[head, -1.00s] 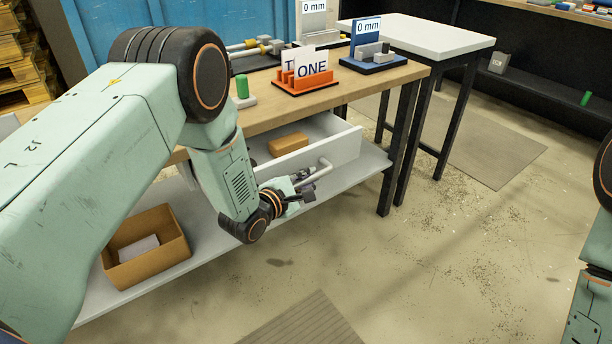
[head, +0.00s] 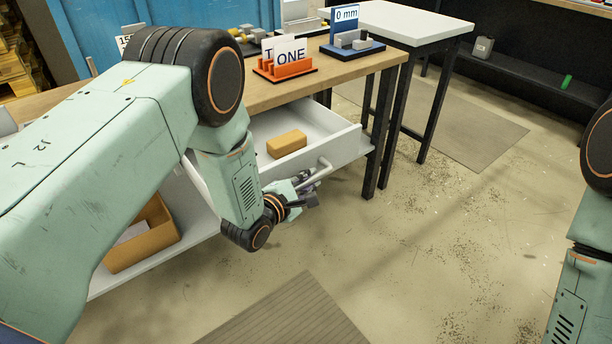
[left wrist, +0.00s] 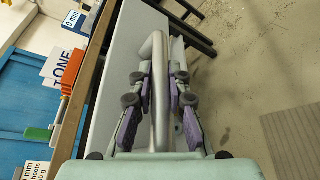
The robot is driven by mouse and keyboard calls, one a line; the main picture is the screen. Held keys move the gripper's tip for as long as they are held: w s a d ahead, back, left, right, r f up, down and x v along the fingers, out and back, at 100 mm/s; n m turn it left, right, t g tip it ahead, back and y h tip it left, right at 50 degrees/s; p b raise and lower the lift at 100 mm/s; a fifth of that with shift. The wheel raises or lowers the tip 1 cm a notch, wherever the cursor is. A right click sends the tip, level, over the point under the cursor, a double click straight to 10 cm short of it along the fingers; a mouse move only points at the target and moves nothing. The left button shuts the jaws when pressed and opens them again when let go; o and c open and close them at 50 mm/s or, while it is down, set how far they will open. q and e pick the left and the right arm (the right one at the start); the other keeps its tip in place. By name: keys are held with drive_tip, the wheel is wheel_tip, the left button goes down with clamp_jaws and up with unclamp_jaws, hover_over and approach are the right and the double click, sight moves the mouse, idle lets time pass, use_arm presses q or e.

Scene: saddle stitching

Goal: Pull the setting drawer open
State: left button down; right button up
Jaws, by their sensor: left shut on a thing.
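The white setting drawer (head: 338,150) stands partly open under the wooden bench top in the head view. A tan block (head: 287,144) lies inside it. My left gripper (head: 305,187) is at the drawer front, shut on the grey bar handle (head: 325,164). In the left wrist view the handle (left wrist: 160,85) runs between the purple finger pads of my left gripper (left wrist: 162,100). The far left part of the drawer is hidden behind my left arm. My right gripper is out of view; only part of my right arm shows at the right edge.
The bench (head: 385,62) carries an orange card holder (head: 285,70) and a blue gauge block stand (head: 352,48). A cardboard box (head: 150,240) sits on the lower shelf. A white-topped table (head: 425,22) stands behind. The floor in front of the drawer is clear.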

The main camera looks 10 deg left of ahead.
use_arm(q)
drive_tip(key=shift+s+d, duration=0.1)
drive_tip(key=shift+d, duration=0.1)
idle(0.3)
drive_tip(key=c, duration=1.3)
unclamp_jaws()
drive_tip(key=v, duration=1.2)
drive_tip(key=shift+f, duration=0.1)
